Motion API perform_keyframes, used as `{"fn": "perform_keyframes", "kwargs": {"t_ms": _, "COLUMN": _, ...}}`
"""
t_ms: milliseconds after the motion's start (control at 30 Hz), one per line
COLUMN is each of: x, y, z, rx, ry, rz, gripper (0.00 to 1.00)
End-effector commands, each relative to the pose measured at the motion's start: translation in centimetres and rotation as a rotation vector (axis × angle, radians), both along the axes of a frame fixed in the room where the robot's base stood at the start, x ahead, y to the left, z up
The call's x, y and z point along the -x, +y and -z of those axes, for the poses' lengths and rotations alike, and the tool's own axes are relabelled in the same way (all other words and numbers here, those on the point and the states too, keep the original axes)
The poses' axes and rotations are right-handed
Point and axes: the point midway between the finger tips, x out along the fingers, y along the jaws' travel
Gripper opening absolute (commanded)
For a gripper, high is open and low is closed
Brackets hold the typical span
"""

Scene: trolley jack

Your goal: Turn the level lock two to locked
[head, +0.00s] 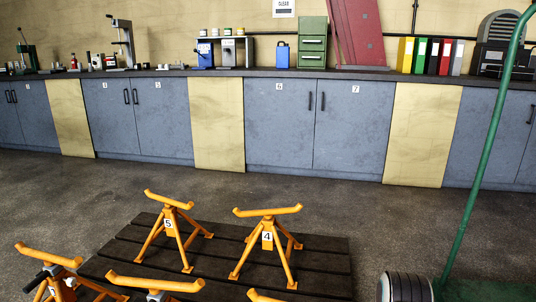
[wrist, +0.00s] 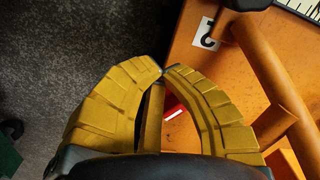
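In the wrist view, an orange panel (wrist: 196,62) carries a white label with an upside-down 2 (wrist: 207,33). My gripper (wrist: 162,70) is in front of the panel's left edge, its two curved yellow fingers meeting at the tips. A narrow yellow-brown bar (wrist: 153,115) shows in the gap between the fingers. I cannot tell whether they grip it. A red piece with a white mark (wrist: 174,113) shows beside the bar, partly hidden by the right finger. Which part is the level lock, and its position, are not clear. My gripper is not visible in the head view.
An orange tube (wrist: 265,70) and a black part (wrist: 248,4) lie close right of my gripper. In the head view, orange stands (head: 268,240) occupy a dark slatted pallet (head: 330,260). A green pole (head: 480,160) and tyre (head: 408,288) stand at right. Floor before the cabinets is clear.

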Motion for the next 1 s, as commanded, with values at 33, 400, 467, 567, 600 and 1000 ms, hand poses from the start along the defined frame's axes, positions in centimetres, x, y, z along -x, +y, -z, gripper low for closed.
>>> {"fn": "perform_keyframes", "kwargs": {"t_ms": 33, "x": -0.07, "y": 0.05, "z": 0.00, "rx": 0.000, "ry": 0.000, "rz": 0.000, "gripper": 0.00}}
{"fn": "perform_keyframes", "kwargs": {"t_ms": 400, "x": -0.37, "y": 0.32, "z": 0.00, "rx": 0.001, "ry": -0.001, "rz": -0.001, "gripper": 0.00}}
{"fn": "perform_keyframes", "kwargs": {"t_ms": 467, "x": -0.42, "y": 0.37, "z": 0.00, "rx": 0.001, "ry": -0.001, "rz": -0.001, "gripper": 0.00}}
{"fn": "perform_keyframes", "kwargs": {"t_ms": 567, "x": -0.51, "y": 0.44, "z": -0.01, "rx": 0.001, "ry": -0.001, "rz": 0.000, "gripper": 0.00}}
{"fn": "perform_keyframes", "kwargs": {"t_ms": 600, "x": -0.54, "y": 0.48, "z": -0.01, "rx": 0.001, "ry": -0.001, "rz": 0.000, "gripper": 0.00}}
{"fn": "perform_keyframes", "kwargs": {"t_ms": 1000, "x": -0.71, "y": 0.64, "z": -0.03, "rx": 0.001, "ry": -0.001, "rz": 0.000, "gripper": 0.00}}
